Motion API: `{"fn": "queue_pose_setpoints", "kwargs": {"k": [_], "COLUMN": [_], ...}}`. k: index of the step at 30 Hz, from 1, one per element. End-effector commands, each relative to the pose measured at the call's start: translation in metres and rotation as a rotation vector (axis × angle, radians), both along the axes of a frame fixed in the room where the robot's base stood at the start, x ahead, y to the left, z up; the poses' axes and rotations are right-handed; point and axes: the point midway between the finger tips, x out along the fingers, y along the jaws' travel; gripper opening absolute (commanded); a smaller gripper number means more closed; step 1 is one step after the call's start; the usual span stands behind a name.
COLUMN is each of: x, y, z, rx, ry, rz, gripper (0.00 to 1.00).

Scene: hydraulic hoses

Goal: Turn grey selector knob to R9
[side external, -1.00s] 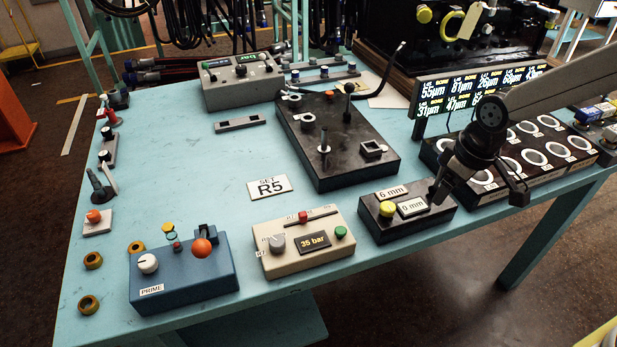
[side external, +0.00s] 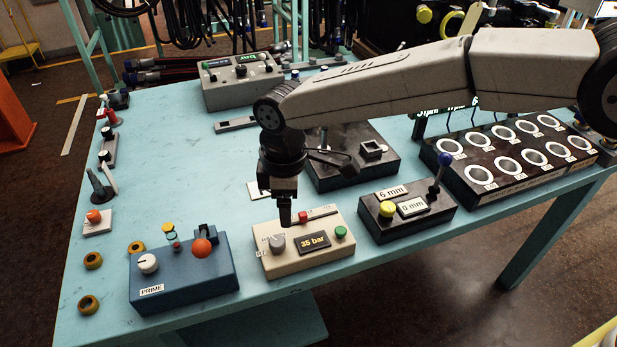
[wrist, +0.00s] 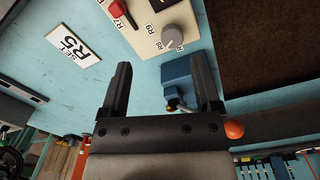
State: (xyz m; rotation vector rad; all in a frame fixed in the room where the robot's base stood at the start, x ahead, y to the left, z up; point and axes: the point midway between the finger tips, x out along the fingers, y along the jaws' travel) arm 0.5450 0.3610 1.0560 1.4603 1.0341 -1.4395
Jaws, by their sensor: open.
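The grey selector knob (side external: 277,242) sits on the left of the beige box (side external: 318,261), whose display reads 35 bar. In the wrist view the knob (wrist: 174,36) has small R labels around it, one seeming to read R9. I cannot tell which label its pointer faces. My gripper (side external: 286,218) points down just above and behind the knob, apart from it. In the wrist view its two fingers (wrist: 158,70) are spread with nothing between them, and the knob lies beyond the tips.
A red slider (side external: 303,216) and green button (side external: 341,232) share the box. A blue PRIME box (side external: 185,283) with an orange ball lever stands close left, a black box (side external: 410,222) right.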

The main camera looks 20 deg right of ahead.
Motion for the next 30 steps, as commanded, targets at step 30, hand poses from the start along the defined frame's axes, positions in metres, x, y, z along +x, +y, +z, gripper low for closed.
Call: {"fn": "queue_pose_setpoints", "kwargs": {"k": [30], "x": [-0.007], "y": [0.024], "z": [-0.055], "rx": [-0.009], "ry": [0.012], "rz": [0.072], "gripper": [0.81]}}
